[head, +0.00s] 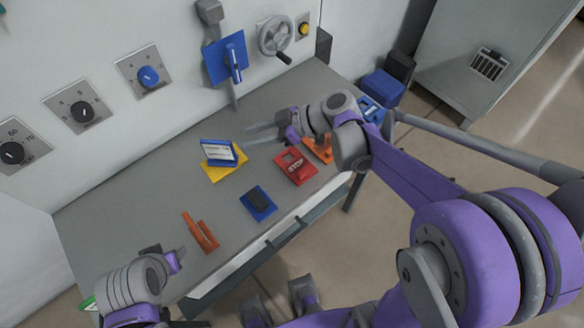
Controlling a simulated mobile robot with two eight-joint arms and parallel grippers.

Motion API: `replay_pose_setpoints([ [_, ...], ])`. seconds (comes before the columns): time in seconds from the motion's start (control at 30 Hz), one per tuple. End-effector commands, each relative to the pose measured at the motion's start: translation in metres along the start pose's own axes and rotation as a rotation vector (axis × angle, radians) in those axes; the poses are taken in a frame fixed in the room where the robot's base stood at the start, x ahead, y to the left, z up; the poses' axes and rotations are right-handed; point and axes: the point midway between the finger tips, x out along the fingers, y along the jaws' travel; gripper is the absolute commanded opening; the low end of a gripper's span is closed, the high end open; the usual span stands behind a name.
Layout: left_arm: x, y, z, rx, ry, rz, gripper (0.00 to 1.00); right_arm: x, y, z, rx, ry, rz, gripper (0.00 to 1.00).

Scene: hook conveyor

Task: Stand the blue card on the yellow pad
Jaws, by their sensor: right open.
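The blue card (218,151), with a white printed face, stands on the yellow pad (221,174) on the grey bench. It looks upright, with its blue base over the pad. My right gripper (248,135) is open, just to the right of and behind the card, its two fingers pointing left. The fingers look apart from the card, with nothing between them. My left gripper (180,256) is at the lower left, over the bench's front left; its fingers cannot be made out clearly.
On the bench (130,195) lie a red STOP card (295,166), a dark block on a blue base (258,202) and an orange-handled thing (201,232). A blue lever plate (225,60), dials and a handwheel (274,37) are on the wall. The bench's left part is clear.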

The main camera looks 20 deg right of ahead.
Motion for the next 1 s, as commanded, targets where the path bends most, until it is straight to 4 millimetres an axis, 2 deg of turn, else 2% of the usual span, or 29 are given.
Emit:
replay_pose_setpoints([
  [0.13, 0.0, 0.0, 0.0, 0.0, 0.0, 0.0, 0.5, -0.004, -0.025, 0.013, 0.119, -0.112, 0.018, 0.45],
  [0.23, 0.0, 0.0, 0.0, 0.0, 0.0, 0.0, 0.5, -0.015, -0.055, 0.035, 0.285, -0.265, 0.084, 0.45],
  [0.4, 0.0, 0.0, 0.0, 0.0, 0.0, 0.0, 0.5, -0.052, -0.099, 0.085, 0.565, -0.492, 0.334, 0.45],
  [0.5, 0.0, 0.0, 0.0, 0.0, 0.0, 0.0, 0.5, -0.075, -0.114, 0.109, 0.677, -0.548, 0.502, 0.45],
  [0.7, 0.0, 0.0, 0.0, 0.0, 0.0, 0.0, 0.5, -0.104, -0.124, 0.134, 0.783, -0.555, 0.724, 0.45],
  [1.0, 0.0, 0.0, 0.0, 0.0, 0.0, 0.0, 0.5, -0.109, -0.124, 0.137, 0.804, -0.548, 0.768, 0.45],
])
